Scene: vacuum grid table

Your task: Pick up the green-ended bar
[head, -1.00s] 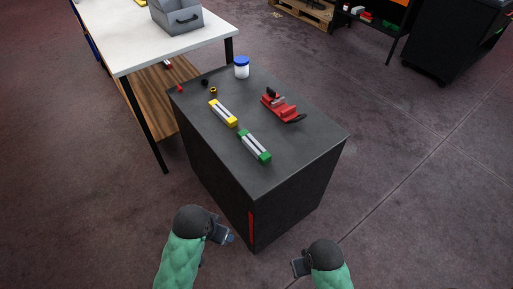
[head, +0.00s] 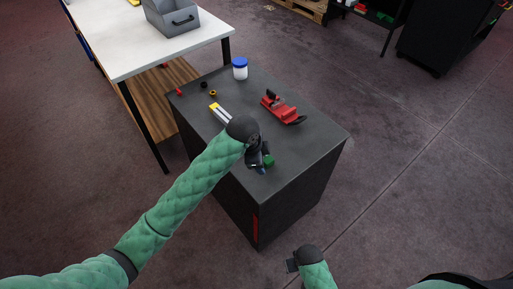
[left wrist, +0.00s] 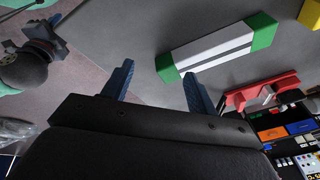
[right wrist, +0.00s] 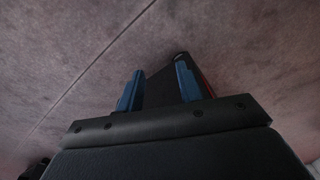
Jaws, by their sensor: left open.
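The green-ended bar (left wrist: 212,48) has a pale body with a dark slot and lies on the dark cabinet top (head: 305,152). In the head view my left arm hides most of it, and one green end (head: 269,160) shows. My left gripper (head: 262,168) is over the cabinet's near part, close to this end. In the left wrist view its fingers (left wrist: 158,70) are apart and empty, with the bar beyond and to the right. My right gripper (head: 292,266) is low in front of the cabinet, its fingers (right wrist: 160,68) apart and empty.
A yellow-ended bar (head: 216,110) lies just behind my left wrist. A red vise (head: 282,108), a blue-lidded jar (head: 240,69) and small caps (head: 212,93) stand farther back. A white table (head: 150,45) with a grey bin (head: 172,18) adjoins at the left.

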